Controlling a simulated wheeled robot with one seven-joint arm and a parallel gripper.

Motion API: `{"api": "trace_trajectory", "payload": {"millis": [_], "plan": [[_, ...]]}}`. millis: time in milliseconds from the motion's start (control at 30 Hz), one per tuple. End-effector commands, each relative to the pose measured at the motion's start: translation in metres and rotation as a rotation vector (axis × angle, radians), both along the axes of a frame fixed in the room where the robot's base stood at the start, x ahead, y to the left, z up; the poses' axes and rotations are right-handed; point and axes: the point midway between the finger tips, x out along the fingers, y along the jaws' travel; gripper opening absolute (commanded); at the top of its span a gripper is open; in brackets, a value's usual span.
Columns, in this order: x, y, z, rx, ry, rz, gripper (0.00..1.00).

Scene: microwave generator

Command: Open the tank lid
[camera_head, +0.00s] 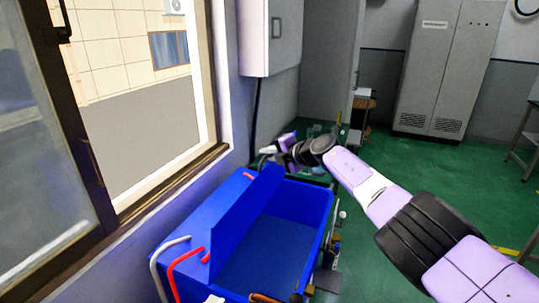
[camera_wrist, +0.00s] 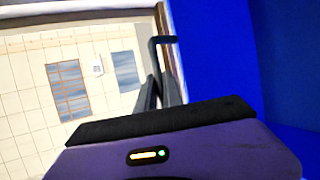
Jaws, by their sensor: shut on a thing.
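The blue tank (camera_head: 330,205) stands below the window in the head view, its inside showing. Its blue lid (camera_head: 240,225) stands raised and tilted along the left side of the opening. The lid also fills much of the right of the wrist view (camera_wrist: 215,50). My gripper (camera_head: 268,152) is at the far end of the tank, close to the lid's far upper corner. In the wrist view my gripper (camera_wrist: 161,88) has its dark fingers close together beside the blue panel. It is shut on the lid, though the contact itself is not clear.
A window (camera_head: 135,100) with a dark frame is close on the left. Red pipes (camera_head: 180,265) and a white pipe (camera_head: 157,268) rise at the tank's near left. A grey cabinet (camera_head: 440,70) stands far back. Green floor (camera_head: 400,165) is free to the right.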

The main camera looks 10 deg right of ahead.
Motion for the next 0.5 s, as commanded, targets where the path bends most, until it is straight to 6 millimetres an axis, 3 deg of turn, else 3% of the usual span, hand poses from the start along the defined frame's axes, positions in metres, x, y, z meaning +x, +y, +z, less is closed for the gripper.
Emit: {"api": "trace_trajectory", "payload": {"millis": [500], "plan": [[0.0017,0.0039,0.0027,-0.026,0.019,0.003,0.00]]}}
